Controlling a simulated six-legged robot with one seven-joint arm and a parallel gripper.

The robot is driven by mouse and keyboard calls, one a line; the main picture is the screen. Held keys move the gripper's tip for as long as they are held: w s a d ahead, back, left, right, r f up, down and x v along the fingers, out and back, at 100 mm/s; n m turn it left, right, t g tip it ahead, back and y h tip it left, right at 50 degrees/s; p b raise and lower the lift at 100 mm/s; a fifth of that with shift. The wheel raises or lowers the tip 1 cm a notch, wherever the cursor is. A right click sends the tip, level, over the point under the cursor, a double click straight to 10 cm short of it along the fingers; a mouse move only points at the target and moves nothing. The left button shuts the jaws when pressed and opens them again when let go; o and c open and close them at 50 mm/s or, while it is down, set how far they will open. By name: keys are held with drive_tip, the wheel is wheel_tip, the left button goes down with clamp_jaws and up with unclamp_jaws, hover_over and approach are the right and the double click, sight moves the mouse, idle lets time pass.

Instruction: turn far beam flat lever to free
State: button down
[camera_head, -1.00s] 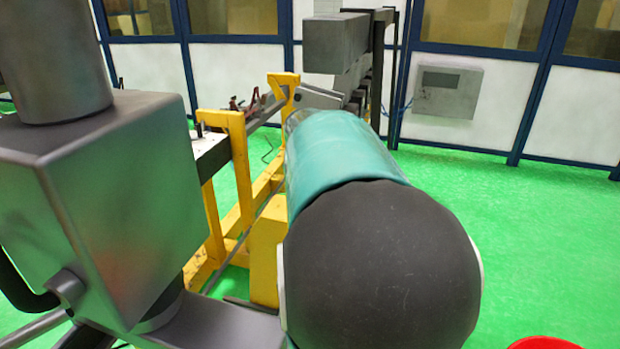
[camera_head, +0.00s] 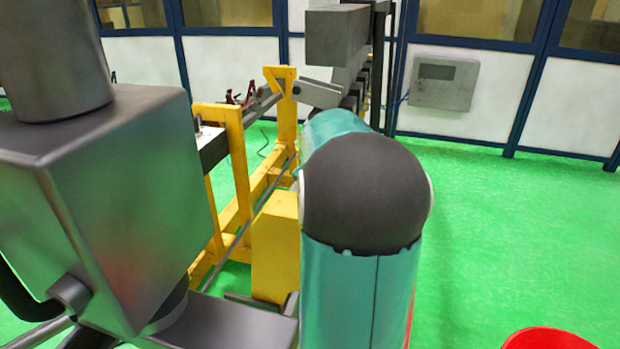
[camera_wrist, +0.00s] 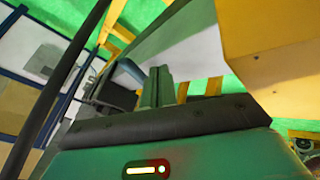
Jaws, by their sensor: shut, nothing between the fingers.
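My gripper (camera_wrist: 157,88) shows in the wrist view with its two fingers together and nothing between them. In the head view my teal arm with its dark round joint hides it. A yellow frame (camera_head: 238,155) stands left of my arm in the head view, with a grey beam (camera_head: 264,106) near its far post (camera_head: 285,105). Small reddish-brown clamp-like parts (camera_head: 247,97) sit by that beam. I cannot make out the flat lever clearly in either view. In the wrist view a large yellow block (camera_wrist: 275,42) is close at the upper right of the fingers.
A grey machine housing (camera_head: 110,190) fills the left of the head view. Grey blocks (camera_head: 338,35) and dark uprights stand behind my arm. A red round object (camera_head: 548,340) is at the lower right. The green floor (camera_head: 500,230) on the right is mostly clear.

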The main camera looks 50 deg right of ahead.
drive_tip(key=shift+s+d+r, duration=0.1)
drive_tip(key=shift+s+d, duration=0.1)
drive_tip(key=shift+d, duration=0.8)
drive_tip(key=d, duration=0.1)
drive_tip(key=s+d, duration=0.1)
drive_tip(key=d, duration=0.1)
drive_tip(key=shift+d+r, duration=0.1)
drive_tip(key=shift+d, duration=0.2)
drive_tip(key=shift+s, duration=0.1)
